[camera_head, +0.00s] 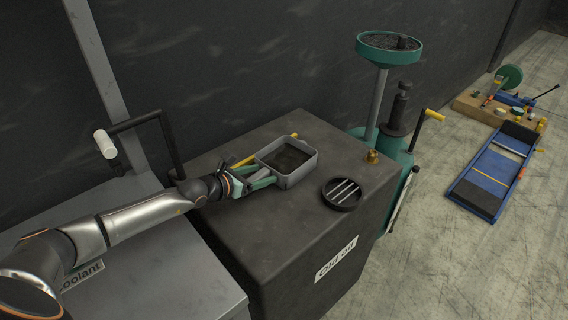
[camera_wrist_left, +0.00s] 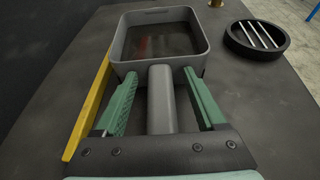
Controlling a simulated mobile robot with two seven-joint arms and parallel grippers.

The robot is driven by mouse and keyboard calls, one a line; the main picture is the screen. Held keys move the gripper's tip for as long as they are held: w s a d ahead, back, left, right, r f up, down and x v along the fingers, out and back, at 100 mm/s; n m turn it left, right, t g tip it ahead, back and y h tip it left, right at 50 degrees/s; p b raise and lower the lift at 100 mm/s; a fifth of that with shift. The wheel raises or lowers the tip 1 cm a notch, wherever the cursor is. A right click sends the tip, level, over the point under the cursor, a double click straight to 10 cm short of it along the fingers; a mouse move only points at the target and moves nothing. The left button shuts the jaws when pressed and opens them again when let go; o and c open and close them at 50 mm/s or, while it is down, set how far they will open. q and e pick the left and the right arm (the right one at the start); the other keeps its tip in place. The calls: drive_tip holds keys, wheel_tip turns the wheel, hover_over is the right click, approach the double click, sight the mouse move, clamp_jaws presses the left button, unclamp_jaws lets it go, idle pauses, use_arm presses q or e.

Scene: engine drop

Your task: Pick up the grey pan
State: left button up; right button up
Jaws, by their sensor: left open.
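The grey pan (camera_head: 307,172) is a rectangular open tray with a dark floor, resting on the dark top of the box labelled "Old oil". It also shows in the left wrist view (camera_wrist_left: 197,58), with its grey handle (camera_wrist_left: 161,100) pointing back toward my wrist. My left gripper (camera_head: 260,180) is open, with its green fingers on either side of the handle. In the left wrist view a gap shows between the handle and each finger of the gripper (camera_wrist_left: 160,97). My right gripper is in neither view.
A yellow bar (camera_wrist_left: 92,108) lies left of the pan. A round black drain with a slotted grate (camera_head: 342,194) and a brass fitting (camera_head: 372,157) are to its right. A green drainer with a funnel (camera_head: 389,50) stands behind the box. A bent black crank (camera_head: 140,125) rises at left.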

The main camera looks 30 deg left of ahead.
use_arm(q)
drive_tip(key=shift+c, duration=0.3)
clamp_jaws()
idle(0.3)
drive_tip(key=shift+r, duration=0.15)
idle(0.4)
